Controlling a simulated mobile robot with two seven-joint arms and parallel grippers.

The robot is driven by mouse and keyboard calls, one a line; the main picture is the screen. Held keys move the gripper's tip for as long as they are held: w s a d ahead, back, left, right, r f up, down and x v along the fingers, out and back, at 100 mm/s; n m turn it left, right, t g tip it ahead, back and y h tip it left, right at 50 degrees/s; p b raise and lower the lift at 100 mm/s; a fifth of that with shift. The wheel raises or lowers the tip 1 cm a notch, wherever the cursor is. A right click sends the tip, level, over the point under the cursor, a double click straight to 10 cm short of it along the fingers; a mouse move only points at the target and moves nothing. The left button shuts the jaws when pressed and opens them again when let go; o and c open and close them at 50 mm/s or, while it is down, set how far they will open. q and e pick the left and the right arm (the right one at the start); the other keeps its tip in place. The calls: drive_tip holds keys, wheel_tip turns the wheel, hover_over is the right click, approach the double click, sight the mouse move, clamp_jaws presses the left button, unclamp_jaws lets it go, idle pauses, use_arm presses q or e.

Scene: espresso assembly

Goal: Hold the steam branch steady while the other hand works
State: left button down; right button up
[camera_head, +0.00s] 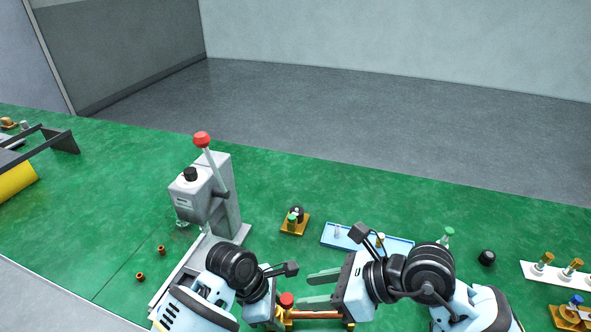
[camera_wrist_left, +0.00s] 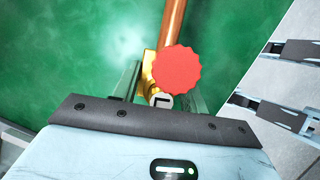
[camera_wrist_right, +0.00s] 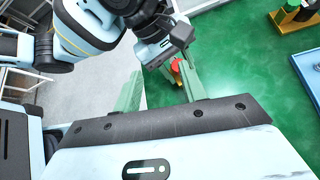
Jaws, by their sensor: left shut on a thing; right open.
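The steam branch has a copper pipe (camera_head: 318,314), brass fittings and a red scalloped knob (camera_head: 287,299). It is low in the head view, at the table's near side. My left gripper (camera_head: 277,318) is shut on its brass body (camera_wrist_left: 150,70), beside the knob (camera_wrist_left: 178,69), in the left wrist view. The copper pipe (camera_wrist_left: 173,22) runs away from the jaws there. My right gripper (camera_head: 315,289) is open and empty, its fingers pointing left just above the pipe, near the knob. In the right wrist view the knob (camera_wrist_right: 176,66) shows between its fingers (camera_wrist_right: 160,88).
A grey press with a red-topped lever (camera_head: 202,140) stands left of centre. Beyond my grippers are a small brass fixture (camera_head: 293,226) and a blue tray (camera_head: 329,240). A white strip with brass parts (camera_head: 535,275) lies at right. Two small copper pieces (camera_head: 161,250) lie at left.

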sight(291, 302)
drive_tip(key=shift+w+a+f+n+h, duration=0.3)
drive_tip(key=shift+w+a+f, duration=0.35)
drive_tip(key=shift+f, duration=0.9)
drive_tip(key=shift+w+a+f+n+h, duration=0.35)
drive_tip(key=shift+a+f, duration=0.45)
drive_tip(key=shift+f, duration=0.7)
drive_tip(key=shift+w+a+f+n+h, duration=0.15)
drive_tip(key=shift+w+a+f+h, duration=0.35)
drive_tip(key=shift+f, duration=1.05)
drive_tip(key=shift+a, duration=0.25)
drive_tip(key=shift+c, duration=0.4)
clamp_jaws()
drive_tip(key=shift+s+a+m+t+h, duration=0.15)
drive_tip(key=shift+m+t+h, duration=0.6)
drive_tip(key=shift+m+t, duration=1.15)
drive_tip(key=shift+m+g, duration=0.3)
drive_tip(key=shift+m, duration=0.1)
drive_tip(key=shift+o, duration=1.1)
unclamp_jaws()
drive_tip(key=shift+n, duration=0.3)
